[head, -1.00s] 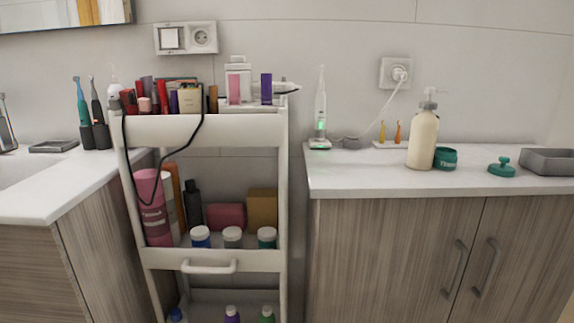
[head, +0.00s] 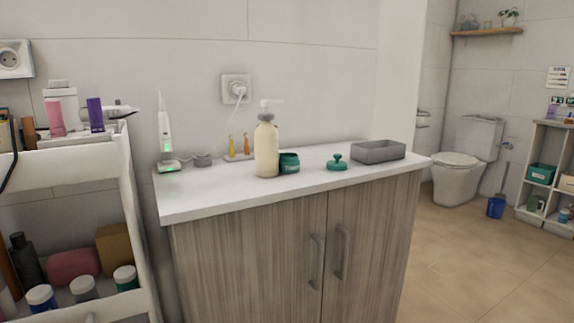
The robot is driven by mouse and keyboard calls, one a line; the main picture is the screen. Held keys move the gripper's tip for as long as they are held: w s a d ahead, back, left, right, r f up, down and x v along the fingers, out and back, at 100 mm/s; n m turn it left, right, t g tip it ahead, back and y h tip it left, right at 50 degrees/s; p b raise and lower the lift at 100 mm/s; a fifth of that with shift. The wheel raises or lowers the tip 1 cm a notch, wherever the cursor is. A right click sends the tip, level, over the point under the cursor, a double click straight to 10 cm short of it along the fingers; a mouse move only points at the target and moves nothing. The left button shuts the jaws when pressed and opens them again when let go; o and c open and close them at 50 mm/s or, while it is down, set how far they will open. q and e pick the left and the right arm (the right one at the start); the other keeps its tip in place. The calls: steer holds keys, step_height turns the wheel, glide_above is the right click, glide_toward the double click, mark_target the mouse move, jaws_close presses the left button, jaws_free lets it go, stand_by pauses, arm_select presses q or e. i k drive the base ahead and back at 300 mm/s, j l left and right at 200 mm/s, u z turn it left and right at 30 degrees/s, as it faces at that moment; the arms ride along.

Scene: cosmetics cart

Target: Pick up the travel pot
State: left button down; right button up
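No thing in view is clearly marked as the travel pot. A small teal pot (head: 289,163) with pale lettering stands on the white counter, just right of and partly behind the cream pump bottle (head: 266,145). A teal knobbed piece (head: 337,162), like a lid, lies apart to its right. Neither of my grippers shows in the head view.
The white cart (head: 80,165) stands at the left, full of cosmetics. The counter (head: 215,200) also holds a grey tray (head: 378,151), a white charging device (head: 165,138) and a small stand with two coloured items. Open floor (head: 460,260) lies to the right, before a toilet (head: 462,165) and shelf.

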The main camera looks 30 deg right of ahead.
mark_target(289, 163)
steer(key=i+l, duration=0.3)
steer(key=l, duration=0.2)
steer(key=i+l, duration=0.1)
steer(key=l, duration=0.65)
steer(key=i+l, duration=0.15)
steer(key=l, duration=0.25)
steer(key=k+l, duration=0.1)
steer(key=l, duration=0.25)
steer(key=k+l, duration=0.15)
steer(key=l, duration=0.15)
steer(key=k+l, duration=0.1)
steer(key=l, duration=0.25)
